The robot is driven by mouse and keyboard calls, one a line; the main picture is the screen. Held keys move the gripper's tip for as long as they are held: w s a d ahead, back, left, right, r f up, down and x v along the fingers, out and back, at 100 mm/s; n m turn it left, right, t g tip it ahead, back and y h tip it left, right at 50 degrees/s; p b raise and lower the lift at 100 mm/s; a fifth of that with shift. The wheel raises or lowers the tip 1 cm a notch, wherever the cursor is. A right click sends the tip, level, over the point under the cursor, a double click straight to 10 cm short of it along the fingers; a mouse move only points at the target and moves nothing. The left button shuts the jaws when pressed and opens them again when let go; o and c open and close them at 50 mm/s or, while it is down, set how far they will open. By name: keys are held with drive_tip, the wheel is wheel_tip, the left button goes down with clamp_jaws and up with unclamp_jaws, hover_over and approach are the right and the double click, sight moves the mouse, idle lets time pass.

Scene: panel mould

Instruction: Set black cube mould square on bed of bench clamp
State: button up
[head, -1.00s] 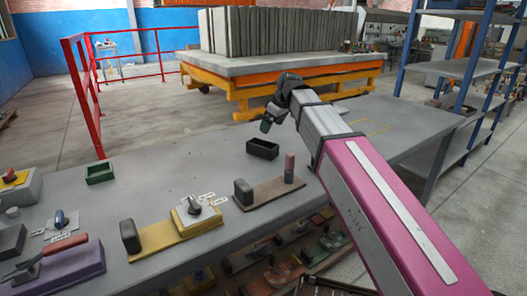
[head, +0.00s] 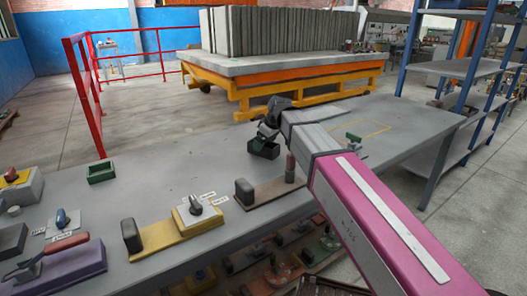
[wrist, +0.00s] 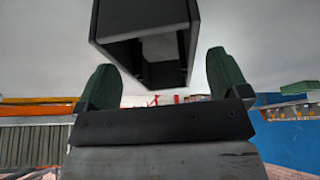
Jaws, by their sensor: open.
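The black cube mould (head: 268,153), a dark open-topped box, stands on the grey bench behind the brown clamp. In the wrist view the mould (wrist: 145,45) is large at the top centre, its hollow side facing the camera. My gripper (head: 260,142) is at the mould, partly covering it. Its green fingers (wrist: 160,62) are apart, one toward each side of the mould; I cannot tell whether they touch it. The likely bench clamp has a flat brown bed (head: 268,194), a dark upright block at its left end and a reddish post at its right. The bed is bare between them.
A green open box (head: 102,171) stands at the left. A yellow-based fixture (head: 160,237) and a purple block (head: 75,268) line the front edge. A small green item (head: 353,137) is right of my arm. The back middle of the bench (head: 190,160) is clear.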

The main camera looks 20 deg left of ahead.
drive_tip(key=shift+a+f, duration=0.1)
drive_tip(key=shift+f, duration=0.15)
drive_tip(key=c, duration=1.3)
drive_tip(key=shift+r, duration=0.1)
